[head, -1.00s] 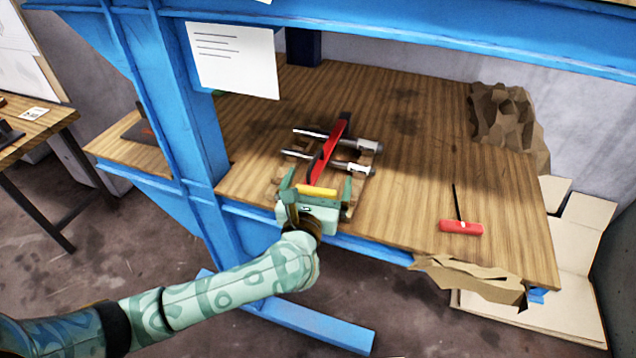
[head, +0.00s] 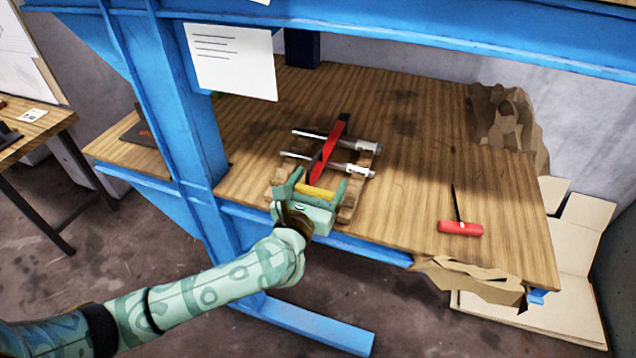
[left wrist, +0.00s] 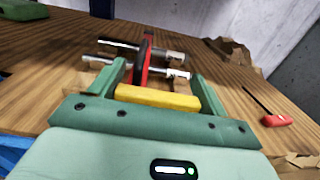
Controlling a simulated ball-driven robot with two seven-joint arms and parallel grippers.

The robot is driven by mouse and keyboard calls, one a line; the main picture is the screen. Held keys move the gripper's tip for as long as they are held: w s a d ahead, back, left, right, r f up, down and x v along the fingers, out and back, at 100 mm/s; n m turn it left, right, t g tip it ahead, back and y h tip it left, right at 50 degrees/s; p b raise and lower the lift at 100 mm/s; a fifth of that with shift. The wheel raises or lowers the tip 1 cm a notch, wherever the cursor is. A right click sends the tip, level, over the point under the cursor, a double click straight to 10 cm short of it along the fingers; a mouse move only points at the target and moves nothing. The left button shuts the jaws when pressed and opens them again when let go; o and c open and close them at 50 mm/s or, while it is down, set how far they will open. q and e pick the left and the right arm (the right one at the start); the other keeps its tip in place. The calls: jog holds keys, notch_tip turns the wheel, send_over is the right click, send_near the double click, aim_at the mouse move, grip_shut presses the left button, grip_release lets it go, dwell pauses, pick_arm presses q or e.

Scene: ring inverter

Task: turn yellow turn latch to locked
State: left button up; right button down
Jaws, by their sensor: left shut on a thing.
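The yellow turn latch (head: 316,191) is a short yellow bar at the near side of a wooden fixture on the bench. It also shows in the left wrist view (left wrist: 157,97), lying crosswise between my fingers. My left gripper (head: 322,177) is shut on it, with one green finger at each end of the bar. The gripper's body hides the near edge of the fixture and whatever carries the latch. No locked or unlocked marking is readable. My right gripper is in neither view.
Just beyond the latch are a red bar (head: 327,150) with black parts and two metal rods (head: 335,140). A red-handled tool (head: 460,228) lies to the right on the wooden bench (head: 410,205). A blue post (head: 190,120) stands left. Crumpled brown paper (head: 505,120) lies back right.

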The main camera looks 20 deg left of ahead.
pick_arm(q)
jog(key=o, duration=1)
jog(key=s, duration=0.5)
jog(key=s+p, duration=0.1)
jog(key=s, duration=1)
jog(key=shift+s+a+p, duration=0.15)
jog(key=shift+a+p, duration=0.2)
jog(key=shift+a, duration=0.05)
